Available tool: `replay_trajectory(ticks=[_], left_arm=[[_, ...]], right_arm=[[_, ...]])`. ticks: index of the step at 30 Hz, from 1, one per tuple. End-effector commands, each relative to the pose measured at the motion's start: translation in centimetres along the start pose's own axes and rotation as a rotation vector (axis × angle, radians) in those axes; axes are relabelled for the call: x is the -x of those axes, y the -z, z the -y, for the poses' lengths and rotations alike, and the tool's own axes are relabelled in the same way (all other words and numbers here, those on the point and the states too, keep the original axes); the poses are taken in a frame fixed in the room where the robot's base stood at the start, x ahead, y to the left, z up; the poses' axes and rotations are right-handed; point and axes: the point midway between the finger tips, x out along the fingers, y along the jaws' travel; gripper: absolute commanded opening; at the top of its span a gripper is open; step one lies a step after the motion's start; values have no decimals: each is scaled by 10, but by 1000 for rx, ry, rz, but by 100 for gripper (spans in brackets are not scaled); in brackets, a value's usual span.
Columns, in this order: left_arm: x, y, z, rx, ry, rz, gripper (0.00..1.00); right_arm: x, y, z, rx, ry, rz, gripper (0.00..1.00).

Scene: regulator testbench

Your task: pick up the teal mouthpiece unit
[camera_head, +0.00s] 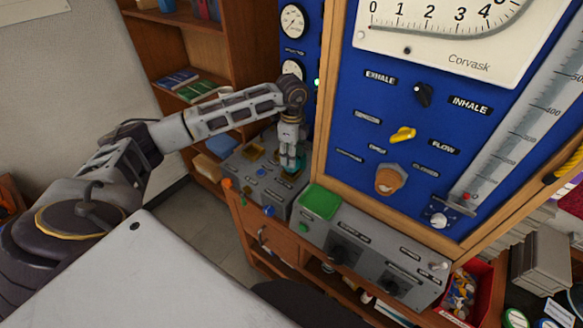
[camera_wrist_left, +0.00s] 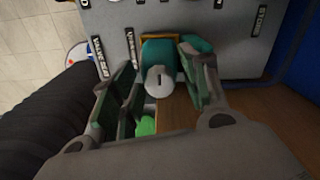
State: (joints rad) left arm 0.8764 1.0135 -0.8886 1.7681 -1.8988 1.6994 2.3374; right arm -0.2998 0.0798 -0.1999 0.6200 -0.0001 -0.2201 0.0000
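The teal mouthpiece unit (camera_head: 291,174) sits on the grey control box, below my left gripper (camera_head: 290,160), which partly covers it in the head view. In the left wrist view the teal unit (camera_wrist_left: 160,50) shows between the fingers, with a pale round slotted end facing the camera. My left gripper (camera_wrist_left: 160,72) points down at it, with one finger on each side. The fingers look spread, with small gaps beside the unit; firm contact does not show. My right gripper is in neither view.
The grey control box (camera_head: 248,178) carries knobs and labels. A blue panel (camera_head: 350,130) in a wooden frame rises close on the right. A green pad (camera_head: 320,201) and a lower grey console (camera_head: 370,250) stand nearer. A red bin (camera_head: 467,290) is at lower right.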

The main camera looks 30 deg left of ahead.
Motion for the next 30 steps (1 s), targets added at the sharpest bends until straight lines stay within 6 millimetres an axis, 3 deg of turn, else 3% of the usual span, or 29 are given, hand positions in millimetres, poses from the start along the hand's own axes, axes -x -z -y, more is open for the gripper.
replay_trajectory(ticks=[1, 9, 23, 30], left_arm=[[0, 0, 0, 0, 0, 0, 34], [0, 0, 0, 0, 0, 0, 0], [2, 0, 0, 2, -2, 1, 0], [22, 0, 1, 3, 5, 0, 0]], right_arm=[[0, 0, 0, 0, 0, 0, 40], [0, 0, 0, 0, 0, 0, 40], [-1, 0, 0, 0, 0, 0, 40], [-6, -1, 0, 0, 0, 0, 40]])
